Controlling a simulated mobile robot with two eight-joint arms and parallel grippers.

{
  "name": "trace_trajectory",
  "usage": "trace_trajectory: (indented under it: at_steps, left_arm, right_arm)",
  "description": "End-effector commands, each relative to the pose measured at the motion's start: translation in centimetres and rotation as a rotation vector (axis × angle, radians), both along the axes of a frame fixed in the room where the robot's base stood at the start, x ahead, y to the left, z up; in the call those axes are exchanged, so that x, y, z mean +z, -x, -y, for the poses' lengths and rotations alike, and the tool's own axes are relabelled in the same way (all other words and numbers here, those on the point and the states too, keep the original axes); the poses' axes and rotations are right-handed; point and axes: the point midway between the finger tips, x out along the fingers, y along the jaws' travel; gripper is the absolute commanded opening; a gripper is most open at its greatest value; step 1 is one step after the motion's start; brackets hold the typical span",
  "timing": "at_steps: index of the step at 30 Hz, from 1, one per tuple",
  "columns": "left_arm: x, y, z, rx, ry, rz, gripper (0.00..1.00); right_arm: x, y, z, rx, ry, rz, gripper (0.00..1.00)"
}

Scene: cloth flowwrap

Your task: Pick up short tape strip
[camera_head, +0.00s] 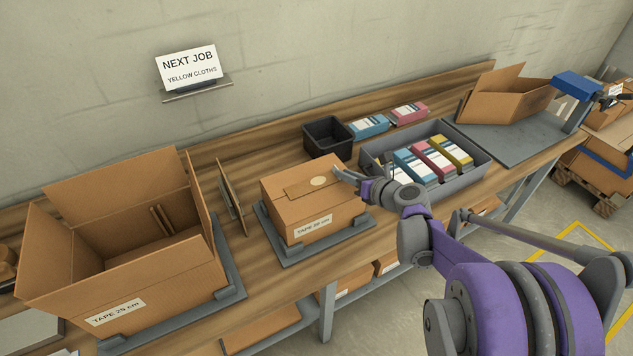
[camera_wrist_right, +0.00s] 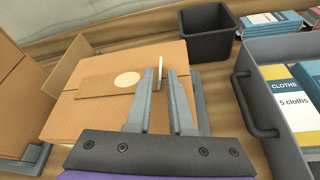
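A closed cardboard box (camera_head: 290,217) marked "TAPE 20 cm" stands on a grey plate on the bench. A short brown strip (camera_head: 299,188) with a cream round spot lies across its top. The strip also shows in the right wrist view (camera_wrist_right: 98,87), left of the fingers. My left gripper is not in view.
A large open box (camera_head: 120,265) marked "TAPE 25 cm" stands at left. A black bin (camera_head: 327,138) and a grey crate (camera_head: 378,163) with cloth packs stand behind and right of the closed box. A brown upright panel (camera_head: 229,190) stands between the boxes.

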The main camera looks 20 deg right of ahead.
Motion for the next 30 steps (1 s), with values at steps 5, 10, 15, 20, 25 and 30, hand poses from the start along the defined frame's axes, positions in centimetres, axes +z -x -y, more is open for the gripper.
trace_trajectory:
  at_steps: [5,10,15,20,25,30]
  left_arm:
    - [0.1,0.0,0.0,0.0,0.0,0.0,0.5]
    - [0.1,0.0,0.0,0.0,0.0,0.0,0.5]
    - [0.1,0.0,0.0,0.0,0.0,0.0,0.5]
    - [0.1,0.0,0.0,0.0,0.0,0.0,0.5]
    - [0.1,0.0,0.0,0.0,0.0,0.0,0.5]
    - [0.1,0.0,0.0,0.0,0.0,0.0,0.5]
  right_arm:
    - [-0.7,-1.8,-0.4,0.001,0.001,0.0,0.2]
    - [-0.8,-2.0,-0.4,0.0,0.001,0.0,0.2]
    - [-0.8,-2.0,-0.4,0.0,0.001,0.0,0.06]
    - [-0.8,-2.0,-0.4,0.0,0.001,0.0,0.0]
    - [-0.8,-2.0,-0.4,0.0,0.001,0.0,0.0]
    - [-0.8,-2.0,-0.4,0.0,0.001,0.0,0.0]
